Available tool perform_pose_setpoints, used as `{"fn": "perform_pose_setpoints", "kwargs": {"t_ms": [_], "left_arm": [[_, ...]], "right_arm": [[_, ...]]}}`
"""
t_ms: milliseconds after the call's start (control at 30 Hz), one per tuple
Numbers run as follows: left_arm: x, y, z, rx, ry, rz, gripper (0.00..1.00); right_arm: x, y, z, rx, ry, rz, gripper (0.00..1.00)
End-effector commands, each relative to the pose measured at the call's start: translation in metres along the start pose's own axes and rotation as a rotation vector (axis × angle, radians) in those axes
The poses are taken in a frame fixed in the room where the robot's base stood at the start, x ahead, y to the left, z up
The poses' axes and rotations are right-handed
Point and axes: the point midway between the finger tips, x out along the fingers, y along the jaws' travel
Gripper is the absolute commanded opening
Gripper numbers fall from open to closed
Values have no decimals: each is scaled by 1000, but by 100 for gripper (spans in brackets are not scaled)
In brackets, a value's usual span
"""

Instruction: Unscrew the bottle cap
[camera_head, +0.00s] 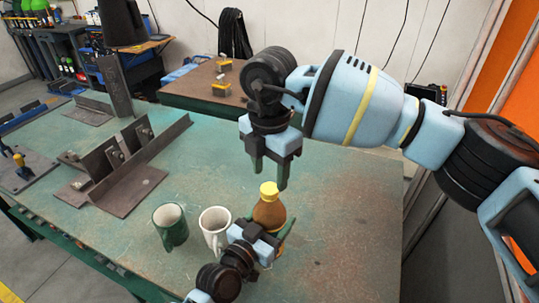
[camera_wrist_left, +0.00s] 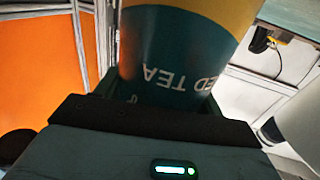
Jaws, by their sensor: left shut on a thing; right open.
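A brown bottle with a yellow cap (camera_head: 269,188) stands upright on the green table. My left gripper (camera_head: 268,234) is shut around the lower part of the bottle (camera_head: 268,212). In the left wrist view the bottle's teal and yellow label (camera_wrist_left: 180,60) fills the space between the fingers, with upside-down lettering that includes "TEA". My right gripper (camera_head: 270,175) is open and empty, pointing down just above the cap, with its fingers about at the cap's top. The cap is on the bottle. Contact between the right fingers and the cap cannot be made out.
A green mug (camera_head: 170,226) and a white mug (camera_head: 214,226) stand left of the bottle. Steel angle pieces (camera_head: 122,172) lie on the table's left half. A brown raised table (camera_head: 196,88) is behind. The tabletop (camera_head: 345,215) right of the bottle is clear.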

Motion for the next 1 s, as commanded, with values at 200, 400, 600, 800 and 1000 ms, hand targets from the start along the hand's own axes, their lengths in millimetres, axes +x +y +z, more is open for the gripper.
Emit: {"fn": "perform_pose_setpoints", "kwargs": {"t_ms": [200,400,600,800,1000], "left_arm": [[0,0,1,0,-2,0,4],[0,0,1,0,-2,0,4],[0,0,1,0,-2,0,4],[0,0,1,0,-2,0,4],[0,0,1,0,-2,0,4]], "right_arm": [[27,0,0,0,0,-1,51],[38,0,0,0,0,1,51],[38,0,0,0,0,1,51],[38,0,0,0,0,1,33],[38,0,0,0,0,1,6]]}}
